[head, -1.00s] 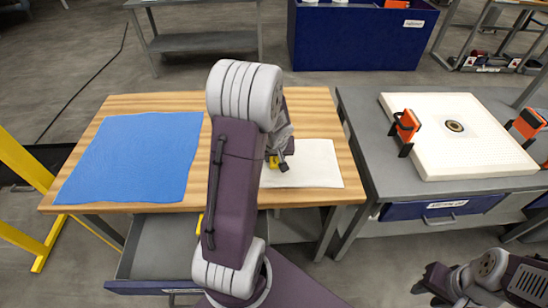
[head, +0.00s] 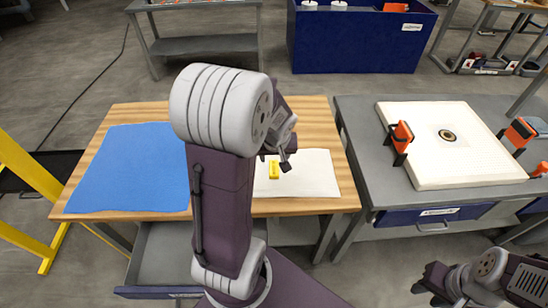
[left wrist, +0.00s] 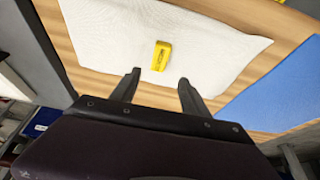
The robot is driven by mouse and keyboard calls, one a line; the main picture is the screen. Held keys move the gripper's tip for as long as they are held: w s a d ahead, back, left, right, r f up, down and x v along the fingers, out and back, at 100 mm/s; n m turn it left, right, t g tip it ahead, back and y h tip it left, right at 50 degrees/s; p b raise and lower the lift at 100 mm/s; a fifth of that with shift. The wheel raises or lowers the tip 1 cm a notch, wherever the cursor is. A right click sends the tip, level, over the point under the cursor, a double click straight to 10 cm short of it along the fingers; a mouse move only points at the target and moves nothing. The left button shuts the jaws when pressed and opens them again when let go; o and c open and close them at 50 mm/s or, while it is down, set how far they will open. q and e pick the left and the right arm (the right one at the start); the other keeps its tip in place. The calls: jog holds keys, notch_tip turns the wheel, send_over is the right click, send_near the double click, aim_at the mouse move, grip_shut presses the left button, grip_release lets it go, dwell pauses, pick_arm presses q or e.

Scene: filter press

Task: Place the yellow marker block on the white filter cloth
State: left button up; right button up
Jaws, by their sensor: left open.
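The yellow marker block (head: 274,169) lies on the white filter cloth (head: 316,176), which is spread on the wooden table. In the left wrist view the block (left wrist: 161,56) rests on the cloth (left wrist: 105,40), near its edge, with cloth showing around it. My left gripper (head: 275,157) is above the table, close to the block and apart from it. In the left wrist view its fingers (left wrist: 160,85) are spread and empty, with the block beyond them. My right gripper (head: 428,283) is low at the bottom right, away from the table; its jaw state is unclear.
A blue cloth (head: 135,165) covers the left of the wooden table (head: 250,205), with an open drawer (head: 160,255) below. At the right, a grey bench (head: 362,130) carries a white filter plate (head: 440,170) with orange clamps (head: 401,137). A yellow frame (head: 45,180) stands at far left.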

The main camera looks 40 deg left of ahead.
pick_arm(q)
jog(key=s+d+f+m+g+h, duration=0.1)
jog(key=s+d+m, duration=0.3)
jog(key=d, duration=0.3)
jog(key=s+d+f+m+g+h, duration=0.1)
jog(key=s+d+f+m+h, duration=0.1)
jog(key=s+d, duration=0.3)
jog(key=d+m, duration=0.1)
jog(key=d, duration=0.2)
jog(key=shift+s+d+m, duration=0.15)
jog(key=shift+s+m, duration=0.15)
jog(key=shift+m, duration=0.1)
